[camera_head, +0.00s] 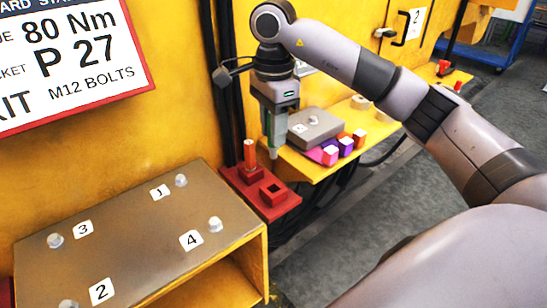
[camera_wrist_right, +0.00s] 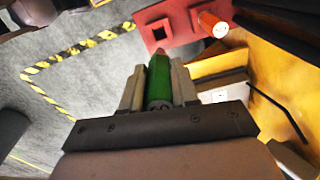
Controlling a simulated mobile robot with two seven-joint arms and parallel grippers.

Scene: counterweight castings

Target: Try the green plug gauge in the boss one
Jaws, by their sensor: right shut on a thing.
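My right gripper (camera_head: 276,140) points down and is shut on the green plug gauge (camera_wrist_right: 159,80); the wrist view shows the gauge upright between both fingers. The gripper is above the red gauge stand (camera_head: 284,208), over its empty square socket (camera_head: 272,190). The gauge appears clear of the stand. The brown casting (camera_head: 135,240) lies left of the stand, with several pale bosses beside number tags. Boss one (camera_head: 181,180) is at its back right, beside tag 1 (camera_head: 160,192). My left gripper is not in view.
An orange gauge (camera_head: 250,155) stands in the stand's other socket, close left of my gripper. A grey block (camera_head: 318,127) and small coloured blocks (camera_head: 330,155) sit on a yellow shelf behind. A sign (camera_head: 75,55) hangs on the yellow wall. The space above the casting is free.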

